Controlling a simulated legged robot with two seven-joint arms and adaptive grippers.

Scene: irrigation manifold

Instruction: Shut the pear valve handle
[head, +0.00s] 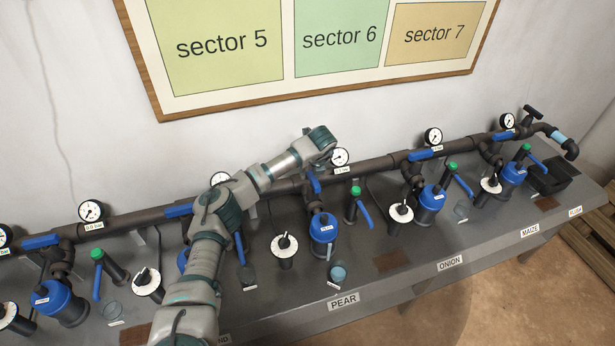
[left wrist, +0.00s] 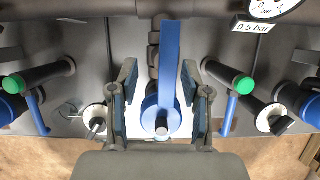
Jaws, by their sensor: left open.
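The pear valve handle (head: 314,183) is a blue lever on the dark pipe, above the blue filter (head: 323,228) and behind the PEAR label (head: 343,301). It points out from the pipe, crosswise to it. In the left wrist view the handle (left wrist: 169,62) runs up the middle of the picture. My left gripper (head: 317,165) is over the handle, its fingers mostly hidden in the head view. In the left wrist view the gripper (left wrist: 157,95) is open, one finger on each side of the handle, with gaps showing. My right gripper is not in view.
A pressure gauge (head: 340,157) stands close to the right of my gripper. A green-topped post with a blue lever (head: 358,201) and a white dial (head: 284,246) flank the filter. Other blue handles, such as the onion one (head: 426,153), lie along the pipe.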

